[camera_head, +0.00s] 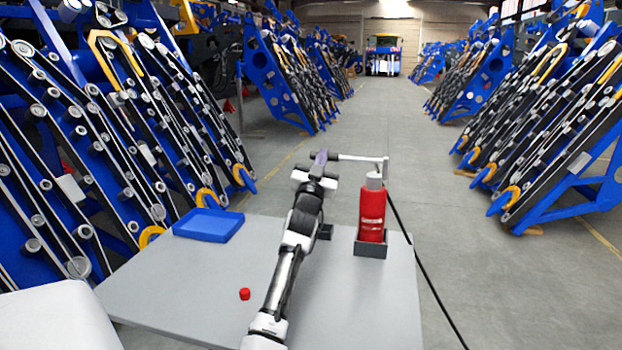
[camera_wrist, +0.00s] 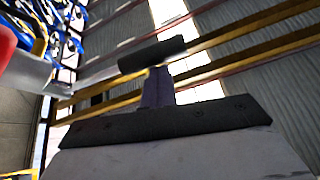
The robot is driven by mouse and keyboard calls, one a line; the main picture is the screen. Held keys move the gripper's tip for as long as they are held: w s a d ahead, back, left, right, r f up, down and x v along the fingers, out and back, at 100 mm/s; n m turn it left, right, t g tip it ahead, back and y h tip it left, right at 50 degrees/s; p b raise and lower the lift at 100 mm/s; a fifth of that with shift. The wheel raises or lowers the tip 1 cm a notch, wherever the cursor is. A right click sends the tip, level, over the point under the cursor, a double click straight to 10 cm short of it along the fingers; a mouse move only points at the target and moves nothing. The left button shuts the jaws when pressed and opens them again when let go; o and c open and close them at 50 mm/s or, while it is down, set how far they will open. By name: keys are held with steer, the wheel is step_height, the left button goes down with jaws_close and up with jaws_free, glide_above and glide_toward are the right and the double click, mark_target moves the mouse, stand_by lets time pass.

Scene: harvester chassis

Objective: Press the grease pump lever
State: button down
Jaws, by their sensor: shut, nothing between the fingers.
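The grease pump (camera_head: 372,212) is a red cylinder with a grey top, upright in a dark holder on the table. Its lever (camera_head: 362,158) runs left from the top, roughly level. My gripper (camera_head: 320,157) is shut and empty, at the lever's left end. In the wrist view, the lever's black grip (camera_wrist: 152,55) lies across just beyond my shut fingers (camera_wrist: 158,88). The fingertips overlap the grip in the picture; I cannot tell whether they touch. A piece of the red pump (camera_wrist: 5,40) shows at the left edge.
The grey table (camera_head: 190,285) carries a blue tray (camera_head: 208,225) at the back left and a small red cap (camera_head: 245,294) left of my arm. A black hose (camera_head: 425,270) hangs off the right side. Blue machine frames (camera_head: 290,80) stand beyond, along an open aisle.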

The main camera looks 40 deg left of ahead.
steer(key=d+b+v, duration=0.1)
steer(key=b+v, duration=0.1)
steer(key=v, duration=0.7)
steer(key=shift+d+b, duration=0.35)
steer(key=shift+d, duration=0.2)
steer(key=shift+w, duration=0.1)
